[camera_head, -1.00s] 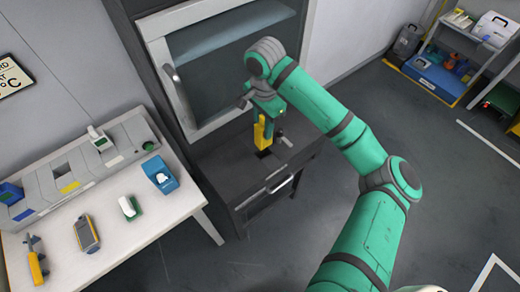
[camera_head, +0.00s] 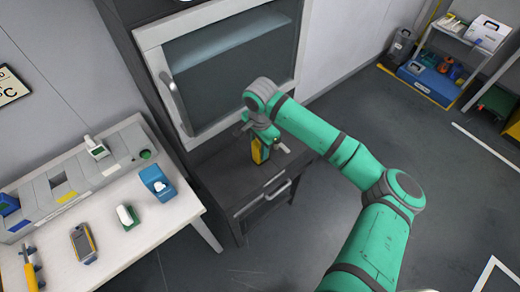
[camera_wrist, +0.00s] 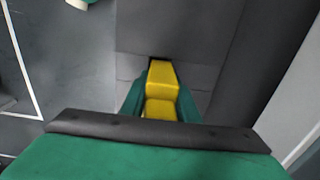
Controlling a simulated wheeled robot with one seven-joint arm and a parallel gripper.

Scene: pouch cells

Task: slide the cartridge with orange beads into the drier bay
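My gripper (camera_head: 262,138) is over the top of the dark cabinet below the glass door. Its green jaws are closed on the two sides of a yellow block (camera_head: 258,152). The block also shows in the wrist view (camera_wrist: 161,80), with a dark slot edge (camera_wrist: 160,58) at its far end. The block's lower end appears to be at or in the slot; how deep is hidden. No orange beads show on it, so I cannot tell whether it is the cartridge.
The dark cabinet (camera_head: 225,175) has a bar handle (camera_head: 277,189) at its front. The glass-fronted door (camera_head: 232,70) stands just behind my arm. A white table (camera_head: 165,215) at left holds a grey rack (camera_head: 80,180), a blue holder (camera_head: 157,183) and handheld items. Open floor lies at right.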

